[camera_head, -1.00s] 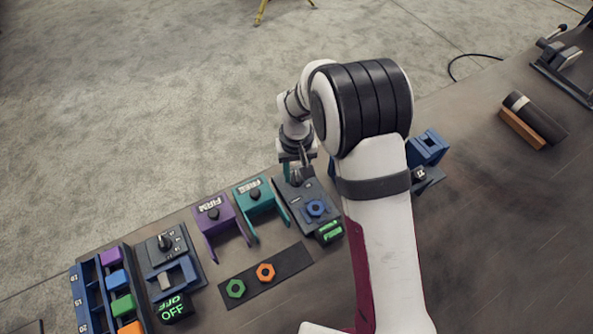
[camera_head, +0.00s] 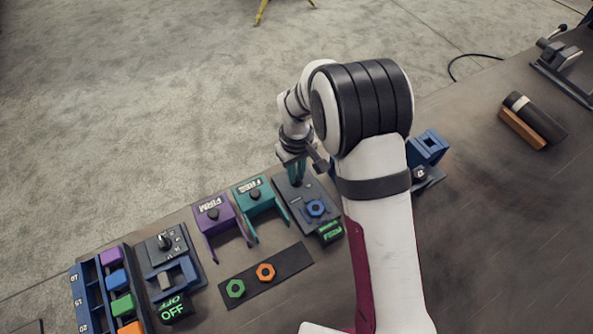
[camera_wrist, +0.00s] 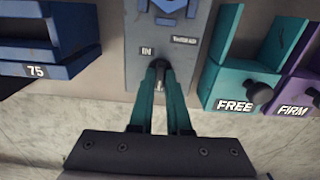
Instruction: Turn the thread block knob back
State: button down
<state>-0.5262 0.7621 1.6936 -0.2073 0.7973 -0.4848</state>
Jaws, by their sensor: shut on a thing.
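The thread block (camera_head: 325,195) is a dark grey-blue plate with a blue hex nut (camera_head: 316,208) and a small green-lit display (camera_head: 331,231) at its near end. Its dark knob (camera_wrist: 160,69) is at the far end of the plate, and shows between my fingertips in the wrist view. My gripper (camera_head: 293,178) points down over that end, with teal fingers. In the wrist view my gripper (camera_wrist: 159,72) is shut on the knob. The fingers partly hide the knob, so its exact pointing direction is unclear. Two small labels sit on the plate beside it.
A teal FREE holder (camera_head: 258,205) and a purple FIRM holder (camera_head: 216,221) stand left of the block. A dark strip (camera_head: 291,264) with green and orange nuts lies in front. A blue block (camera_head: 428,147) stands right, partly behind my arm.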

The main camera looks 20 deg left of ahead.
jog(key=c, duration=0.9)
grip_release()
notch_tip(320, 180, up, 16)
jog(key=shift+f, duration=0.1)
